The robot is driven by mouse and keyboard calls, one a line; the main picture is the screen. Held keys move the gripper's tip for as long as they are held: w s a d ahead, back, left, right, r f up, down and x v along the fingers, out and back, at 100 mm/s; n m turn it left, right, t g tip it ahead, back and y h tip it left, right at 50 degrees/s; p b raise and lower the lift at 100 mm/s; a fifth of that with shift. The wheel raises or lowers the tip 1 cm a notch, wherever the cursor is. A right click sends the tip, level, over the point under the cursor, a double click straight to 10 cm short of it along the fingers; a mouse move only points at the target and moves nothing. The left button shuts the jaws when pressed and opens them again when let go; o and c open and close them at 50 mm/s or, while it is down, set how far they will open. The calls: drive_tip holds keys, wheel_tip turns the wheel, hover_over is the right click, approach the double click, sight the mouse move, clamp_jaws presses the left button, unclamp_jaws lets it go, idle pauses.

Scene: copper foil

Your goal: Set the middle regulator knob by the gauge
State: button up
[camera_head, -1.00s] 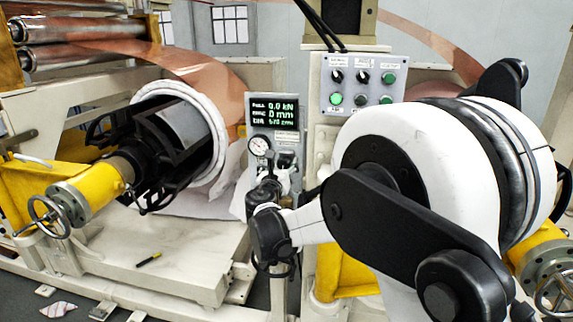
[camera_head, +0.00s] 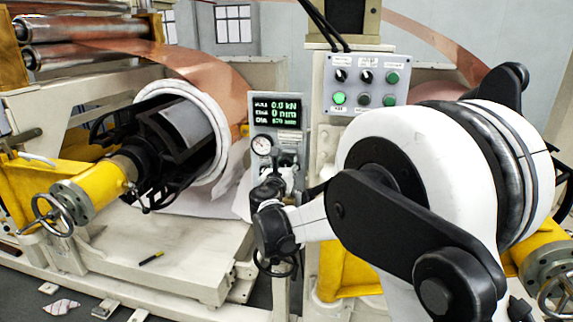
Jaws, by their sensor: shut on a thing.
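A round white-faced gauge (camera_head: 262,145) sits on a grey panel, just below a dark digital display (camera_head: 276,112) with green readings; its needle is too small to read. My gripper (camera_head: 284,172) is at the panel right below the gauge, seen from behind my wrist. Its fingers are small and partly hidden by my own arm. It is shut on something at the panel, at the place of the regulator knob. The knob itself is hidden, and I cannot tell its angle.
A grey control box (camera_head: 366,82) with knobs and green buttons stands above right. A copper coil (camera_head: 205,75) on a black mandrel and a yellow handwheel shaft (camera_head: 95,193) are at left.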

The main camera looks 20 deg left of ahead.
drive_tip(key=m+b, duration=0.2)
drive_tip(key=m, duration=0.2)
drive_tip(key=shift+f+m+b, duration=0.1)
drive_tip(key=shift+m+b, duration=0.2)
drive_tip(key=shift+m, duration=0.1)
drive_tip(key=m+b, duration=0.1)
drive_tip(key=m, duration=0.3)
drive_tip(key=shift+m+b, duration=0.3)
drive_tip(key=m+b, duration=0.1)
drive_tip(key=m, duration=0.3)
drive_tip(key=shift+m+b, duration=0.45)
drive_tip(key=shift+m, duration=1.65)
drive_tip(key=o, duration=1.1)
drive_tip(key=shift+o, duration=0.2)
